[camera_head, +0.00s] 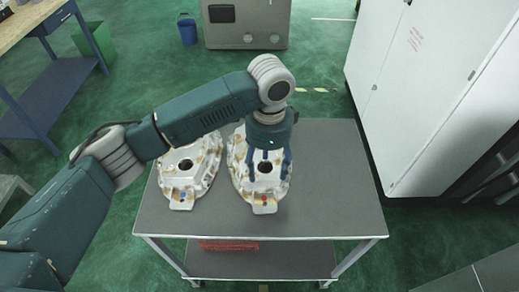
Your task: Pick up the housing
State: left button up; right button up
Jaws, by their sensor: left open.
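Two pale metal housings with brownish patches lie side by side on a grey-topped table (325,190). The left housing (182,182) lies free, partly behind my left arm. My left gripper (268,172) points down over the right housing (257,190), with its blue fingers open around or just above its middle. Whether the fingers touch it I cannot tell. The gripper and wrist hide the far part of this housing. Each housing has a dark round hole and a tab with small coloured spots at its near end. My right gripper is not in view.
The table's right side is bare. A red crate (228,245) is on the lower shelf. A large white cabinet (425,80) stands at the right. A workbench (50,75), a green bin (95,42) and a blue bucket (187,29) are at the upper left.

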aim_at(263, 180)
pick_arm(q)
jog(key=shift+s+f, duration=0.15)
jog(key=shift+f, duration=0.5)
jog(key=shift+s+f, duration=0.15)
jog(key=shift+f, duration=0.45)
jog(key=shift+a+f+p, duration=0.2)
jog(key=shift+f+p, duration=0.15)
jog(key=shift+p, duration=0.1)
jog(key=f, duration=0.1)
jog(key=f+p, duration=0.1)
jog(key=f, duration=0.1)
jog(key=shift+s+a+f, duration=0.2)
jog(key=shift+a+f, duration=0.1)
jog(key=shift+a, duration=0.1)
jog(key=shift+f+p, duration=0.3)
jog(key=shift+f, duration=0.2)
jog(key=c, duration=0.4)
grip_shut()
jog(key=shift+w+d, duration=0.1)
jog(key=shift+w, duration=0.1)
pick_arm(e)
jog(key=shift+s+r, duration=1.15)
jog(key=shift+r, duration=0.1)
